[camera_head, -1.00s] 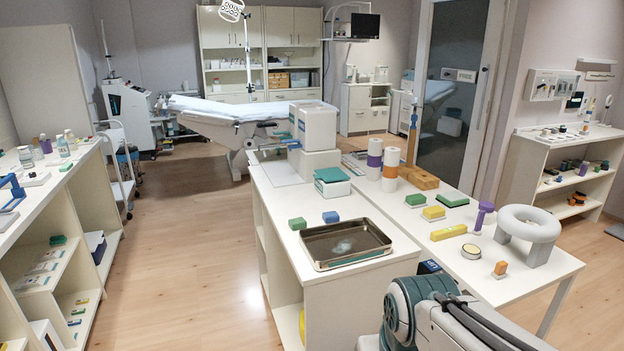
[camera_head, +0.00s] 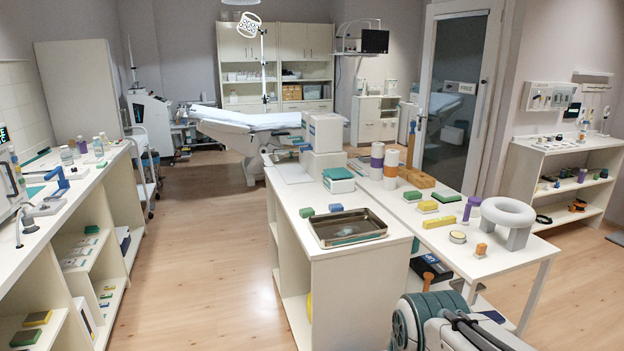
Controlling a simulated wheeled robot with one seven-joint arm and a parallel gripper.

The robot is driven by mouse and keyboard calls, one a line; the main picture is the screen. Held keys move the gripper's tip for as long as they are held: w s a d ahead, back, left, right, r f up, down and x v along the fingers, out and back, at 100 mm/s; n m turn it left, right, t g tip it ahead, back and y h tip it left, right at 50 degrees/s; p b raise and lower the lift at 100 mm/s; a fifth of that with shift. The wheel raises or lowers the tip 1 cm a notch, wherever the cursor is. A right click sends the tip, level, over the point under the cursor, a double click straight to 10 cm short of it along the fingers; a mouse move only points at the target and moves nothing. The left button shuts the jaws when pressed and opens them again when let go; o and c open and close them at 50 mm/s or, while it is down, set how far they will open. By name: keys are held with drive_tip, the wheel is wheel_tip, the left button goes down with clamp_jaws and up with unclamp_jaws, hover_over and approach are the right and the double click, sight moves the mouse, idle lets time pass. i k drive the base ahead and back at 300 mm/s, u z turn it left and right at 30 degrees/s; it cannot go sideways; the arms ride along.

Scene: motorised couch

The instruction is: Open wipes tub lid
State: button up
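A small white tub with a teal lid (camera_head: 338,179) stands on the near white cabinet, behind a metal tray; it looks like the wipes tub. Its lid looks shut. A larger white box (camera_head: 323,131) stands just behind it on a white block. My gripper is out of view. Only part of my arm, with a teal joint, shows at the bottom right, well in front of the tub.
The metal tray (camera_head: 346,241) and two small blocks lie on the cabinet (camera_head: 335,270). A table to the right holds rolls, blocks and a grey ring-shaped stand (camera_head: 509,219). A long counter (camera_head: 70,195) runs along the left. Clear wooden floor (camera_head: 200,250) lies between.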

sight(341, 173)
drive_tip(key=u, duration=0.7)
drive_tip(key=i, duration=1.1)
drive_tip(key=u, duration=0.7)
drive_tip(key=i, duration=1.65)
drive_tip(key=z, duration=1.1)
drive_tip(key=i, duration=0.85)
drive_tip(key=z, duration=1.05)
drive_tip(key=i, duration=0.25)
drive_tip(key=z, duration=0.25)
